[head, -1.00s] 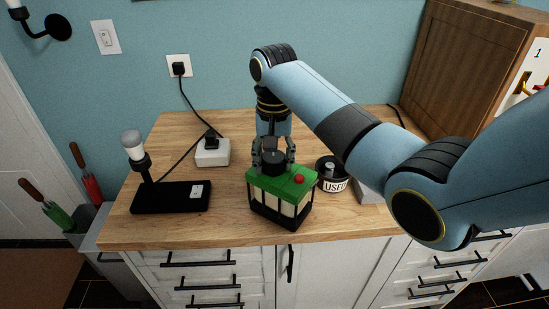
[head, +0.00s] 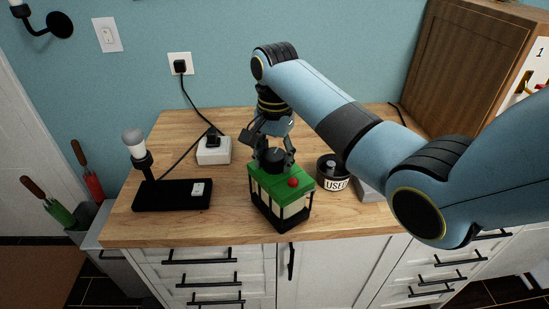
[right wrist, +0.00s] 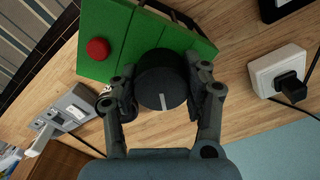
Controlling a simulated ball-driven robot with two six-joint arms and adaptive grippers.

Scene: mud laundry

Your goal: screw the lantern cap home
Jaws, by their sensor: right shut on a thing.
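The lantern (head: 281,198) stands upright on the wooden counter, with a green top, pale panels in a black frame and a red button (head: 293,182). Its black cap (head: 272,156) sits on the green top. In the right wrist view the cap (right wrist: 161,80) is a round black knob with a pale line on it, and the green top (right wrist: 120,40) lies beneath it. My right gripper (head: 272,150) is over the lantern, its fingers on both sides of the cap, shut on it; the right wrist view shows both fingers against its sides. My left gripper is not in view.
A black-rimmed pot marked USED (head: 333,174) stands close to the lantern's right. A lamp on a black base (head: 170,195) is at the left, and a white socket box (head: 213,150) with a cord is behind. The counter's front edge (head: 190,241) is near the lantern.

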